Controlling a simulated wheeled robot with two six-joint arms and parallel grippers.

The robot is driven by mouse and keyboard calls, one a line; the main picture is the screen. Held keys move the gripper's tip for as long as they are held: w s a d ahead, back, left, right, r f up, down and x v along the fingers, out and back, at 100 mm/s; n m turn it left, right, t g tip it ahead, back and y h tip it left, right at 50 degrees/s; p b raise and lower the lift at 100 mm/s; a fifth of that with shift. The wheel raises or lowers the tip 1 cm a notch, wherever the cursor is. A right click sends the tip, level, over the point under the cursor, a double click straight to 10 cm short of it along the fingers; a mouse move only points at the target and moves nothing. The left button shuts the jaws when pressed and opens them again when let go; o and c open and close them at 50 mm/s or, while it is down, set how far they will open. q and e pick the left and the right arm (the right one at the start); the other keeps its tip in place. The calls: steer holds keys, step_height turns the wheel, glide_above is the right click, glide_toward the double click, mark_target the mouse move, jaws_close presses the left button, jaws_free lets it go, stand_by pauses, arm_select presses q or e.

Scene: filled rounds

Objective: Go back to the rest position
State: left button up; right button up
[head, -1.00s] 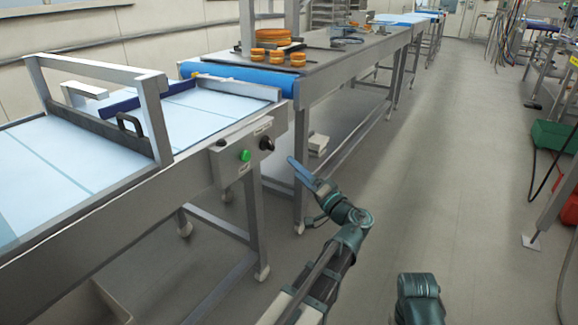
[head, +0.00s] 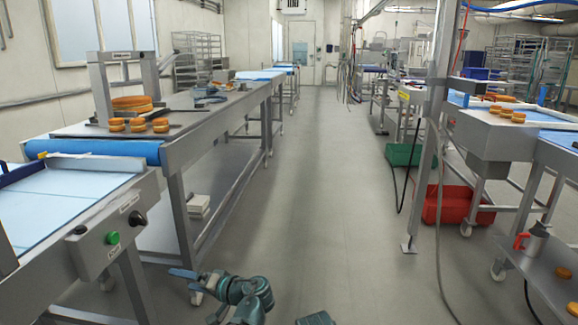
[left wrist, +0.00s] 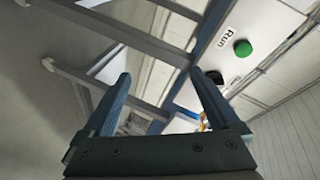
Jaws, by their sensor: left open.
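My left gripper (head: 184,274) is low in the head view, over the aisle floor beside the left conveyor line. In the left wrist view its two fingers (left wrist: 160,88) are spread apart with nothing between them. The gripper is clear of the conveyor frame. A dark part of my other arm (head: 316,318) shows at the bottom edge of the head view. My right gripper's fingers do not show.
The left conveyor (head: 60,205) has a green button (head: 112,238), also in the left wrist view (left wrist: 242,48). Orange rounds (head: 132,104) sit on the line behind. The aisle (head: 300,190) is clear. A red crate (head: 455,205) and a post (head: 432,130) stand at the right.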

arm_select(q)
steer(key=s+d+f+m+g+h, duration=0.25)
steer(key=s+d+f+h, duration=0.35)
steer(key=s+d+f, duration=0.4)
steer(key=s+d+f+m+g+h, duration=0.25)
steer(key=s+d+f+h, duration=0.45)
steer(key=d, duration=0.4)
step_height(320, 180, up, 35)
steer(key=d+g+p, duration=0.1)
steer(key=p, duration=3.4)
steer(key=shift+s+d, duration=0.25)
steer(key=shift+d, duration=0.05)
steer(key=shift+f, duration=0.15)
